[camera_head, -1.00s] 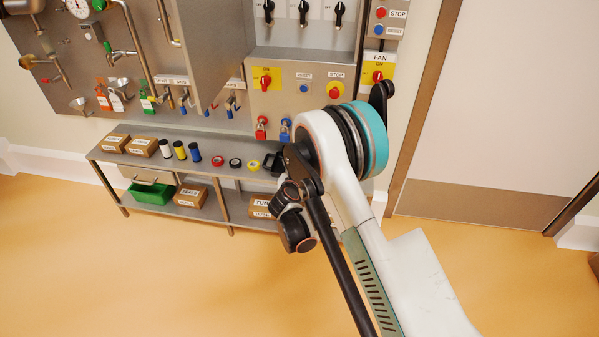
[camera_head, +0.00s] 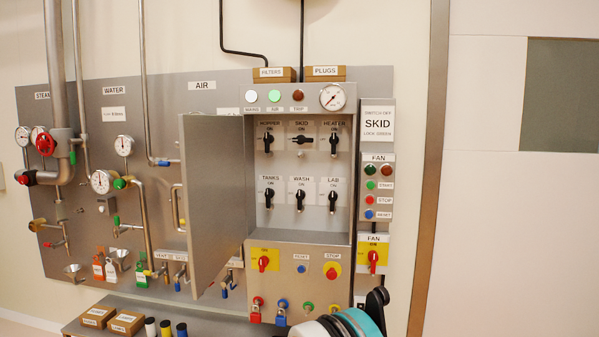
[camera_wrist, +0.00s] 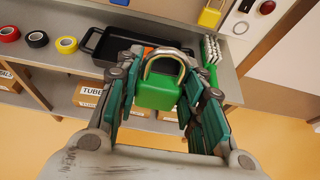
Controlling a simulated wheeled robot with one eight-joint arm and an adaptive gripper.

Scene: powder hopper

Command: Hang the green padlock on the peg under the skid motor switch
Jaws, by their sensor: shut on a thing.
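The green padlock (camera_wrist: 160,92) is between the fingers of my gripper (camera_wrist: 165,98) in the wrist view, with its metal shackle uppermost. My gripper is shut on its body, above a black tray (camera_wrist: 98,45). In the head view, the skid switch (camera_head: 303,140) is in the top row of the open cabinet. Its black handle lies sideways, while the hopper and heater handles stand upright. A small peg (camera_head: 300,154) shows just below it, with no padlock on it. My gripper is outside the head view.
The open cabinet door (camera_head: 215,200) sticks out left of the switches. Red (camera_head: 256,308) and blue (camera_head: 282,310) padlocks hang below the cabinet. A yellow padlock (camera_wrist: 211,14) shows in the wrist view. A sign (camera_head: 378,122) reads switch off skid, lock green.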

